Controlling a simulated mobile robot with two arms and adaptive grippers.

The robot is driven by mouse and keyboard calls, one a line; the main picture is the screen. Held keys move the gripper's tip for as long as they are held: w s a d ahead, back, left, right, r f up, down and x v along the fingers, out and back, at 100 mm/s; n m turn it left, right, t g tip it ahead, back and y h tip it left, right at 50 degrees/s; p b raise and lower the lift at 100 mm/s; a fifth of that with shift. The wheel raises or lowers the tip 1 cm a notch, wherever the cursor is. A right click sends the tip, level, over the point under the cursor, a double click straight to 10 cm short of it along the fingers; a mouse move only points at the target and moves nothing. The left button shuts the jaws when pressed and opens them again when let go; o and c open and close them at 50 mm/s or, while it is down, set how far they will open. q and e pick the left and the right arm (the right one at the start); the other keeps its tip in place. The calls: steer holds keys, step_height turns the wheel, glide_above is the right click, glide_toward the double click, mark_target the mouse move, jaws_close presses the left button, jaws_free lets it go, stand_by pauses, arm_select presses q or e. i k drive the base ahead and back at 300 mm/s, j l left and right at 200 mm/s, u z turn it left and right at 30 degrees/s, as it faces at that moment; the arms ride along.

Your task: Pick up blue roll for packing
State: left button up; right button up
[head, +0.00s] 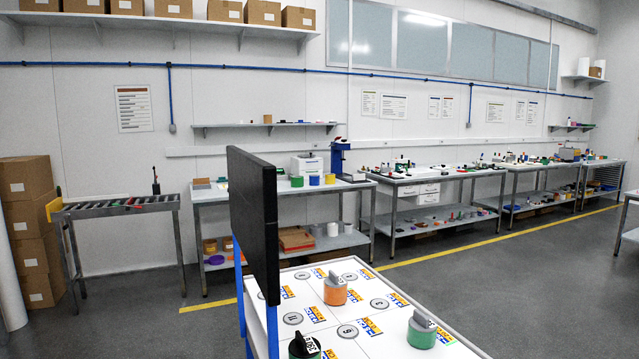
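A small blue roll-like item (314,181) sits on the packing bench (215,194) against the back wall. A green roll (297,181) is to its left and a yellow roll (330,178) to its right. They are small in this view, so I cannot be sure of their exact form. A blue-purple item (228,243) also shows on the bench's lower shelf. Neither of my grippers is in view.
A white-topped table (385,345) with orange and green knobbed pieces and a dark upright panel (252,215) stands close in front. A roller conveyor (105,207) and stacked cartons (27,230) are at left. Grey floor (450,270) is clear at right, beyond the table.

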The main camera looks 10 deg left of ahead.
mark_target(314, 180)
steer(key=i+j+u, duration=0.15)
steer(key=j, duration=0.25)
steer(key=i+j+u, duration=0.2)
steer(key=i+j, duration=0.3)
steer(key=i+j+u, duration=0.2)
steer(key=i+j, duration=0.3)
steer(key=i+j+u, duration=0.25)
steer(key=i+j, duration=0.15)
steer(key=i, duration=0.15)
steer(key=i+j+u, duration=0.2)
steer(key=i, duration=0.35)
steer(key=i+z, duration=0.1)
steer(key=i, duration=0.75)
steer(key=i+j, duration=0.15)
steer(key=i, duration=0.65)
steer(key=i+j+z, duration=0.15)
steer(key=i, duration=0.7)
steer(key=i+l+z, duration=0.25)
steer(key=i+z, duration=1)
steer(key=i, duration=0.2)
steer(key=i+j+z, duration=0.25)
steer(key=i+z, duration=0.2)
